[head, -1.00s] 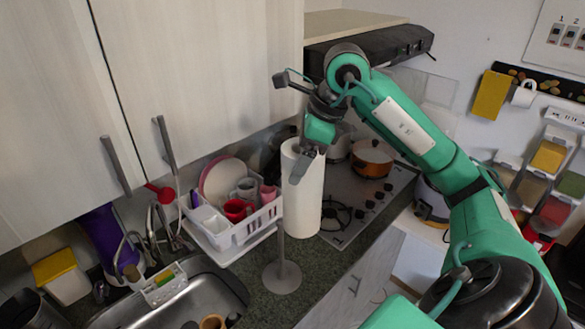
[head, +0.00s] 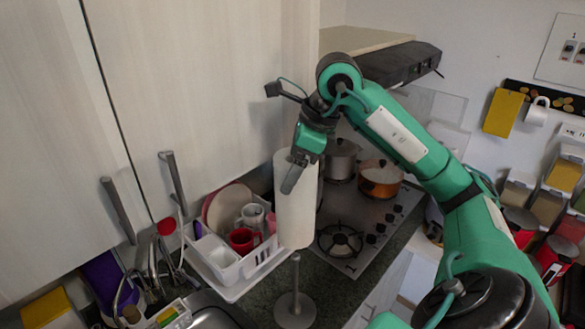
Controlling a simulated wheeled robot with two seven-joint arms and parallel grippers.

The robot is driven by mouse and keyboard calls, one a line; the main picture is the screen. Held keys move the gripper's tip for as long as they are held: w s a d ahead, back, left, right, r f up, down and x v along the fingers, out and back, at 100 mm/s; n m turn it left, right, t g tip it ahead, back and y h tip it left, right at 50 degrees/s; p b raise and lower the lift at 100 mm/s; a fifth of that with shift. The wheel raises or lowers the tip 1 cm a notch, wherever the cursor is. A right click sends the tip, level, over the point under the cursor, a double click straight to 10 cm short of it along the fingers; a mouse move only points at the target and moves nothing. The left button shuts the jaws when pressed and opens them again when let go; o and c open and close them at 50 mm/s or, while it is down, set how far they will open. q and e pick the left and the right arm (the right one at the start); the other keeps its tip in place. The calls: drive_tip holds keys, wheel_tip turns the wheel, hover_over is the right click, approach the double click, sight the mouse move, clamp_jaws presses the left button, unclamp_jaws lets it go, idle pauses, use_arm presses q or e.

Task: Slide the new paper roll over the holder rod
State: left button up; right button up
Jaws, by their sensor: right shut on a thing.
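The white paper roll (head: 296,212) is upright, held near its top by my right gripper (head: 297,172). One dark finger lies against the roll's near side; the other finger is hidden. The grey holder stands on the counter with a round base (head: 294,311) and a thin vertical rod (head: 295,278). The roll's lower end is directly above the base in the picture, with the lower rod showing below it. The upper rod is hidden by the roll; I cannot tell whether it is inside or behind. My left gripper is not in view.
A white dish rack (head: 232,270) with cups and plates stands close left of the roll. The hob (head: 355,235) with pots is behind and to the right. Cabinet doors (head: 215,90) rise at the left. The sink (head: 215,318) is at the lower left.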

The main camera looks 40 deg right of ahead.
sight(296, 200)
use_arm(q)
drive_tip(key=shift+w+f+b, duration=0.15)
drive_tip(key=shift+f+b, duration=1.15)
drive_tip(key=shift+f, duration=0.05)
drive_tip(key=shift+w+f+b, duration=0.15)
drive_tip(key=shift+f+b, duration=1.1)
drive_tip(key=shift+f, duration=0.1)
use_arm(e)
drive_tip(key=shift+s+f, duration=0.1)
drive_tip(key=shift+f, duration=2.75)
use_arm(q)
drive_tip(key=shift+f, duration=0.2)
use_arm(e)
drive_tip(key=shift+f, duration=0.15)
